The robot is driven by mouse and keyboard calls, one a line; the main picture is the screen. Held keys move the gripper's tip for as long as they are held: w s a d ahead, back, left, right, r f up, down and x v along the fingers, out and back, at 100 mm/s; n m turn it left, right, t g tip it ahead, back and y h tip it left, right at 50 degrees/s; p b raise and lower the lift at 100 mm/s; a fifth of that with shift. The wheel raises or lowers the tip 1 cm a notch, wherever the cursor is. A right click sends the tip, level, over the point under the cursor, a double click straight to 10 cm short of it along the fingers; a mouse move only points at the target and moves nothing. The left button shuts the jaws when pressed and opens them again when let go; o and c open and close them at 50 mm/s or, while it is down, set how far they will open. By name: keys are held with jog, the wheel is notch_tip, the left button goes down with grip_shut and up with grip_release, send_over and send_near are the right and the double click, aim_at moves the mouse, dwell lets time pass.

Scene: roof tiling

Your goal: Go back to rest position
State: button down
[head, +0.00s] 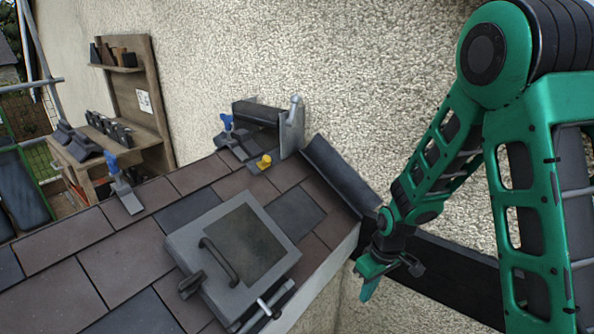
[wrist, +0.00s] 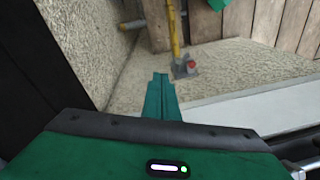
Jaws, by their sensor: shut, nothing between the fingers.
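My gripper (head: 366,287) hangs at the end of my green arm, just right of the tiled roof's edge in the head view. Its green fingers point down and hold nothing. In the wrist view the fingertips (wrist: 160,78) lie together, shut, above pale ground. The gripper is apart from the roof tiles (head: 125,268) and touches no object that I can see.
A grey roof hatch (head: 185,247) with a handle sits on the tiles. Blue-handled tools (head: 125,188) and a yellow object (head: 264,161) lie farther up. A wooden shelf (head: 126,75) stands at the back left. A rough wall (head: 370,70) rises behind.

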jog(key=s+d+r+m+h, duration=0.1)
jog(key=s+d+r+m, duration=0.25)
jog(key=d+r, duration=0.4)
jog(key=s+d+r+m, duration=0.2)
jog(key=s+d+r, duration=0.3)
jog(key=d+r, duration=0.25)
jog(key=s+d+r+m, duration=0.3)
jog(key=s, duration=0.5)
jog(key=s+d+r+m, duration=0.4)
jog(key=s, duration=0.4)
jog(key=shift+s+r, duration=0.25)
jog(key=shift+r, duration=0.05)
jog(key=shift+w+a+f, duration=0.1)
jog(key=shift+w+f, duration=0.15)
jog(key=shift+w, duration=0.4)
